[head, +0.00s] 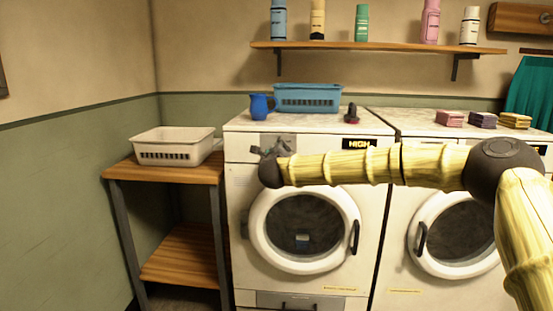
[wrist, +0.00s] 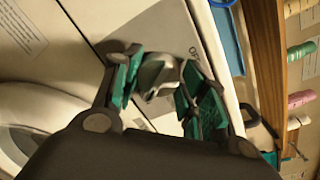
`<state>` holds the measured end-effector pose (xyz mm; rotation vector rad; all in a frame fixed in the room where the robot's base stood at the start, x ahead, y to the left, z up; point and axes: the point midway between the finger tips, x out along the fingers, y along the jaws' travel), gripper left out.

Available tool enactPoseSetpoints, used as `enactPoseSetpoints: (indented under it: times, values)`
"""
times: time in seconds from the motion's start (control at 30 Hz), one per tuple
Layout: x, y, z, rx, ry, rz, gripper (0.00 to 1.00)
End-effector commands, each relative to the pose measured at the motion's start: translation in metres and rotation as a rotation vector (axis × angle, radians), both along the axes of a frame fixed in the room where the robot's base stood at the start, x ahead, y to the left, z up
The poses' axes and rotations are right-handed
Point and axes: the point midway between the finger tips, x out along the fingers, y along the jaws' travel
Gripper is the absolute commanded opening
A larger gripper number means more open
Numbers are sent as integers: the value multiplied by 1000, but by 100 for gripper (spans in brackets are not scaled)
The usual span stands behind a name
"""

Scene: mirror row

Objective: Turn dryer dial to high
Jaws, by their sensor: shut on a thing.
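The dryer (head: 240,200) is the white front-loading machine at the left, with a black HIGH label (head: 359,144) at the right of its top panel. My gripper (head: 270,150) is at the grey plate (head: 283,139) left of that label. In the wrist view, my gripper (wrist: 160,88) is shut on the grey dial (wrist: 158,76), with a teal-padded finger on each side of it. An OFF mark (wrist: 190,66) shows on the plate beside the dial. In the head view my gripper and arm hide the dial.
A blue mug (head: 261,106), a blue basket (head: 308,99) and a small dark red-based object (head: 351,114) stand on the dryer top. A white basket (head: 174,146) sits on a wooden stand (head: 165,173) at the left. A second machine (head: 415,210) stands at the right.

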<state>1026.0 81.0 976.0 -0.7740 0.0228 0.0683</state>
Motion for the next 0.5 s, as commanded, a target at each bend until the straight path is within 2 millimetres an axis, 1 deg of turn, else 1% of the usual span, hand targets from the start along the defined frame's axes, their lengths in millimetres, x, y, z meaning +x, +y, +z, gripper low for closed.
enactPoseSetpoints:
  times: [0.03, 0.23, 0.5]
  values:
    - [0, -1, -4, 18, 2, -2, 18]
    - [0, -1, -2, 62, 1, -1, 18]
    - [0, -1, -1, 72, 1, 0, 18]
